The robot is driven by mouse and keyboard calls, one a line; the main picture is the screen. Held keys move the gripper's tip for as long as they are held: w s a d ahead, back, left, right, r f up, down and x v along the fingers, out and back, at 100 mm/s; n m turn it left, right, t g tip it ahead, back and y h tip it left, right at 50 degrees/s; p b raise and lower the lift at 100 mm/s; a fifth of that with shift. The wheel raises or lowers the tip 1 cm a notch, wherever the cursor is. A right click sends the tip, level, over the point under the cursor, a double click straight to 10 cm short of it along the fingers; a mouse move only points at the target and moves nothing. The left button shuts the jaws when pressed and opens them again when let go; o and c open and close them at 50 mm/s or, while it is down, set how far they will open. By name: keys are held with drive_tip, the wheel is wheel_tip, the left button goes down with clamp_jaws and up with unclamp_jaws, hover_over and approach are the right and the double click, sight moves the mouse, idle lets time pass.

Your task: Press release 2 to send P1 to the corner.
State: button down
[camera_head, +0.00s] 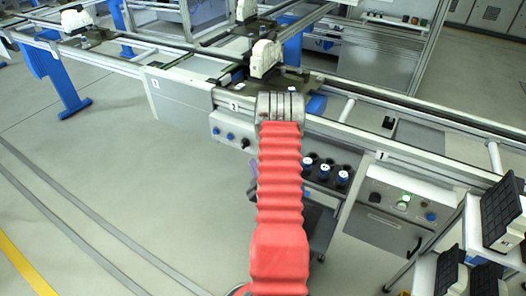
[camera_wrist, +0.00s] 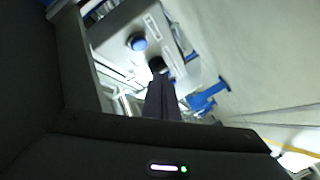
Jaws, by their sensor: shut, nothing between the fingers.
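A grey control box (camera_head: 233,129) with a row of small buttons, some blue, hangs under the conveyor rail by the label 2 (camera_head: 235,107). In the wrist view a pale panel (camera_wrist: 178,55) carries a blue button (camera_wrist: 136,42) and a dark button (camera_wrist: 156,63). My gripper (camera_wrist: 160,80) is shut and empty, its tip close to the dark button; I cannot tell if they touch. In the head view my red arm hides the gripper. A pallet with a white part (camera_head: 265,57) stands on the conveyor near label 2. I cannot read which pallet is P1.
Another white part (camera_head: 75,20) stands at the far left of the line. A panel with a lit green button (camera_head: 403,200) is by label 1 at right. A rack with black trays (camera_head: 502,210) is at far right. Floor at left is clear.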

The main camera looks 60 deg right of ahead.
drive_tip(key=shift+w+d, duration=0.2)
drive_tip(key=shift+d, duration=2.05)
drive_tip(key=shift+d, duration=0.2)
drive_tip(key=shift+d, duration=0.2)
drive_tip(key=shift+d, duration=0.5)
idle(1.5)
drive_tip(key=shift+a, duration=0.9)
